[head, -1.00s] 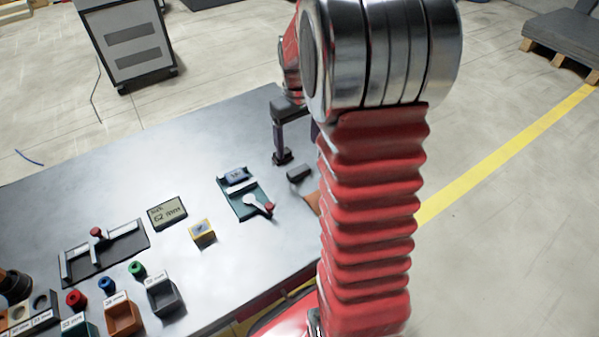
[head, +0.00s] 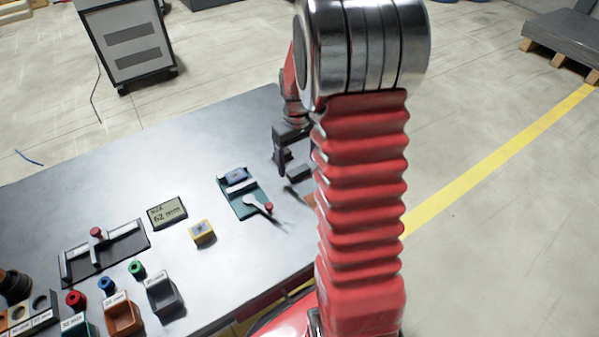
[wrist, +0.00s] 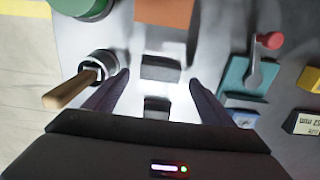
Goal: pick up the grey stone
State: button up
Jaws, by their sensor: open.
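A grey block (wrist: 161,68), which looks like the grey stone, lies on the bench in the wrist view, just beyond and between my fingertips. It also shows in the head view (head: 298,172), partly beside my arm. A second, darker grey block (wrist: 157,106) lies nearer my palm in the wrist view, partly hidden by the gripper body. My gripper (wrist: 159,80) is open, with one finger on each side and nothing held. In the head view my gripper (head: 294,158) is low over the bench by the block. Its exact height above the bench cannot be told.
An orange mat (wrist: 165,13) lies beyond the grey block. A cup with a wooden-handled tool (wrist: 98,66) stands close to the left finger. A teal fixture with a red-knobbed lever (wrist: 250,72) is to the right. A green round thing (wrist: 82,6) is at upper left.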

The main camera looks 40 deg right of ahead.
aim_at(298, 169)
jog(key=shift+f, duration=1.35)
jog(key=shift+c, duration=0.6)
jog(key=c, duration=1.1)
jog(key=shift+r, duration=0.15)
notch_tip(298, 169, up, 10)
jog(key=shift+f, duration=0.1)
